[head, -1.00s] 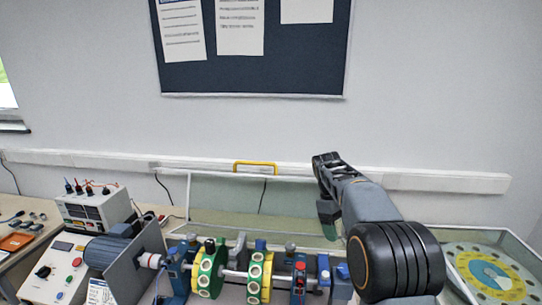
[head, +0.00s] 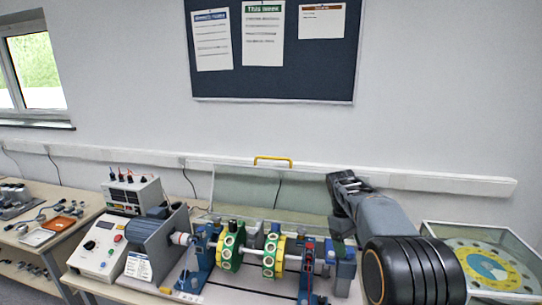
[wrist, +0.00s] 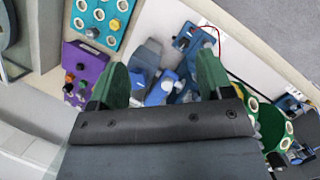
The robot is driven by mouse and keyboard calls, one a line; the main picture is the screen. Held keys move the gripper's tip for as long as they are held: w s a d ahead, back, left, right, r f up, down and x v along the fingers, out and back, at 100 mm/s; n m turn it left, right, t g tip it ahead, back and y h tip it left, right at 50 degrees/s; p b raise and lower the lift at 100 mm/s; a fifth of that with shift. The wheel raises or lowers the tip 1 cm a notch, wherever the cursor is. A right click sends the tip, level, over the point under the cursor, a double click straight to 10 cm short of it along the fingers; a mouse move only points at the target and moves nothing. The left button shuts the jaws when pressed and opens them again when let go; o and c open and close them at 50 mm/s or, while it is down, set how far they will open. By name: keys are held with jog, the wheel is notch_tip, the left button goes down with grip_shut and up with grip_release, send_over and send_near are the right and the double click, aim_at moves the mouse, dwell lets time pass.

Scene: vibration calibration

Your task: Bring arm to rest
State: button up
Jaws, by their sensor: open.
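My arm reaches up from the lower right in the head view, and my gripper (head: 345,188) is at its far end, behind the rig's right part. In the wrist view my gripper (wrist: 162,82) has its two green fingertips wide apart. Nothing is held between them; blue parts show beyond the gap. The rotor rig has a green disc (head: 230,250) and a yellow-green disc (head: 273,257) on a shaft between blue supports (head: 196,262). A grey motor (head: 156,242) stands at its left end. Contact between my gripper and the rig cannot be told.
A clear guard with a yellow handle (head: 273,161) stands behind the rig. A white control box (head: 100,250) and a power supply (head: 132,195) are at left. A glass-sided case with a round dial (head: 490,265) is at right. A purple box (wrist: 84,70) shows in the wrist view.

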jog(key=s+a+m+t+y, duration=0.1)
jog(key=s+t, duration=0.3)
jog(key=s, duration=0.7)
jog(key=s+a+m+t+y, duration=0.1)
jog(key=s+a+m+t, duration=0.2)
jog(key=s, duration=0.8)
jog(key=shift+s+a+r+m+t, duration=0.2)
jog(key=shift+a+r+m+t, duration=0.15)
jog(key=shift+a+m, duration=0.45)
jog(key=shift+d, duration=0.1)
